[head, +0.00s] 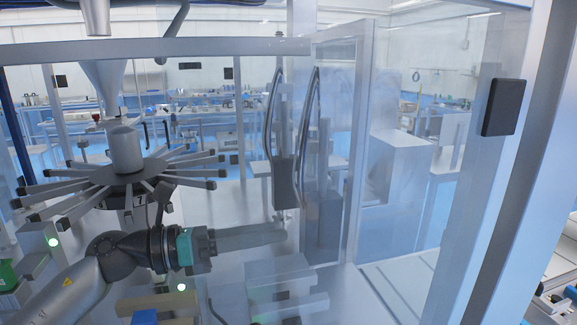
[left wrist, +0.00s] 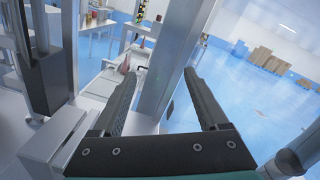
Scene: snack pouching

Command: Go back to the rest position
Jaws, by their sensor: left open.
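My left arm (head: 95,275) comes in from the lower left in the head view. Its gripper (head: 277,236) points to the right, behind the clear panel, beside the radial arms of the machine. In the left wrist view the two dark fingers of the left gripper (left wrist: 160,76) stand wide apart with nothing between them. A grey metal post (left wrist: 178,50) shows beyond the fingers; I cannot tell how far off it is. My right gripper is in neither view.
A machine with several radial arms (head: 125,178) stands at the left under a funnel (head: 103,80). A metal frame post (head: 500,190) with a black block (head: 503,107) stands at the right. Cardboard boxes (left wrist: 282,62) lie far off on the blue floor (left wrist: 240,100).

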